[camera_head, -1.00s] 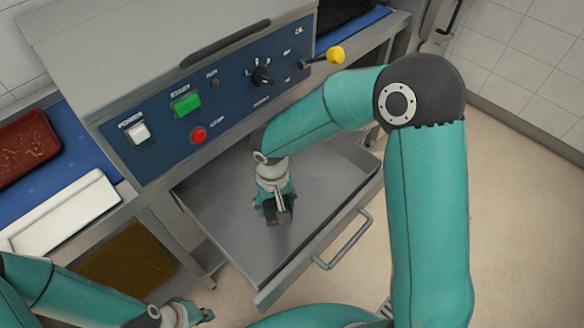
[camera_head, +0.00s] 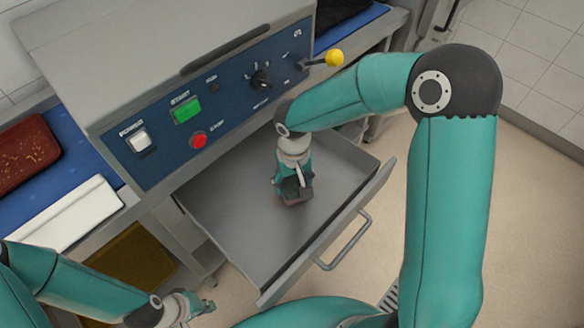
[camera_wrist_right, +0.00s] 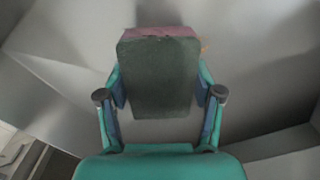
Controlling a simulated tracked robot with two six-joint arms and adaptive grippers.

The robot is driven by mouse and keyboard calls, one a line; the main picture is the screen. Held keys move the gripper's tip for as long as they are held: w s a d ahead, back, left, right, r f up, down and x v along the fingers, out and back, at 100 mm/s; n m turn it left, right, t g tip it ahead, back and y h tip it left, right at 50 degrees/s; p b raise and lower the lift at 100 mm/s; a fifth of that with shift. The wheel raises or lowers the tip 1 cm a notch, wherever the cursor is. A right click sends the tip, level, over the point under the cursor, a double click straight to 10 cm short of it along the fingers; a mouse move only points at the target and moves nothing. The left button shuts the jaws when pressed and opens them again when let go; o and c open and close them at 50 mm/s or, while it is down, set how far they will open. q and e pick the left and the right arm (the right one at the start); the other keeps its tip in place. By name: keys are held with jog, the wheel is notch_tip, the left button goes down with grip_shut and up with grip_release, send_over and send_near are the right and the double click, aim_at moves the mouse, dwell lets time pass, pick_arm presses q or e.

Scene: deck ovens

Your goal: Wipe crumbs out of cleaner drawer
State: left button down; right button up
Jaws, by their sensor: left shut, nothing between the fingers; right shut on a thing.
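The cleaner drawer (camera_head: 245,245) is pulled out below the machine's blue control panel; its grey floor and front handle show. My right gripper (camera_head: 294,191) is inside the drawer, over its floor, shut on a dark block. In the right wrist view the block (camera_wrist_right: 158,78) is dark grey-green with a pinkish strip along its far edge, held between the two fingers. Whether the block touches the floor I cannot tell for sure. A small orange speck (camera_wrist_right: 204,48) shows beside the block. My left gripper (camera_head: 203,305) is shut and empty, outside the drawer at the lower left.
The control panel (camera_head: 215,110) with buttons and a yellow-knobbed lever (camera_head: 333,58) overhangs the drawer's back. The drawer handle (camera_head: 345,242) sticks out at the front. A red-brown tray (camera_head: 25,155) and a white board (camera_head: 70,215) lie on the left counter.

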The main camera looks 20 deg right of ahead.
aim_at(293, 182)
jog(key=shift+r+p, duration=1.2)
jog(key=shift+r, duration=1)
jog(key=shift+f, duration=0.1)
